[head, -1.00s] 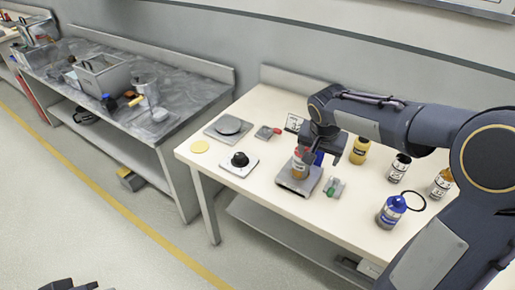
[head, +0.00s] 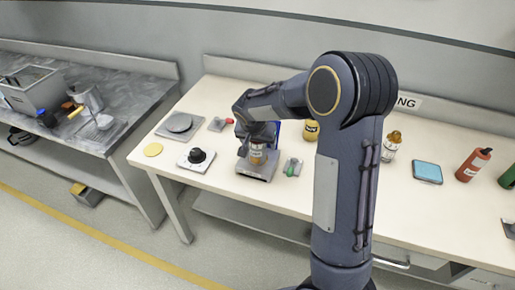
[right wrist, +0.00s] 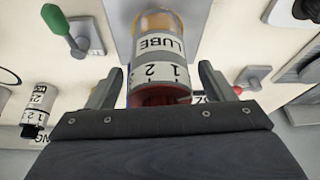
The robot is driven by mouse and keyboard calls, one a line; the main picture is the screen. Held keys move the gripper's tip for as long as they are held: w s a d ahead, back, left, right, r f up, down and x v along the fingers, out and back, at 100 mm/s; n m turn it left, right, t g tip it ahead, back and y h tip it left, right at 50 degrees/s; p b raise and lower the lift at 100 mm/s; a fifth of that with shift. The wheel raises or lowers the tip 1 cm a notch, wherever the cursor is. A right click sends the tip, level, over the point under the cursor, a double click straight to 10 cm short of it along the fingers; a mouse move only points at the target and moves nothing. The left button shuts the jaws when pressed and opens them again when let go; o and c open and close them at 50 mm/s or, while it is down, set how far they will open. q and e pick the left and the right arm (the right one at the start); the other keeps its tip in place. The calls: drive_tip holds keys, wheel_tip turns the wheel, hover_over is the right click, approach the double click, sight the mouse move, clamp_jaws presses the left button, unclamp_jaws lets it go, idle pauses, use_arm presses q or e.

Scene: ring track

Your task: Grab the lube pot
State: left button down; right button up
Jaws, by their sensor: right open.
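The lube pot (head: 258,154) is a small orange-brown jar with a white label, standing on a square grey plate (head: 262,170) on the cream bench. In the right wrist view the pot (right wrist: 160,48) shows the word LUBE, the marks 1 and 2 and a dark red part nearest the gripper. My right gripper (right wrist: 160,88) is open, with one finger on each side of the pot's near end. Gaps show between the fingers and the pot. In the head view my right gripper (head: 257,140) covers the pot's upper part. My left gripper is out of view.
A blue item sits right behind the pot, partly hidden. A green-handled part (head: 292,168) lies just right of the plate, and a black knob on a white base (head: 197,157) stands left. My right arm hides part of the bench.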

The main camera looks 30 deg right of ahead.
drive_tip(key=c, duration=1.2)
drive_tip(key=shift+r, duration=0.2)
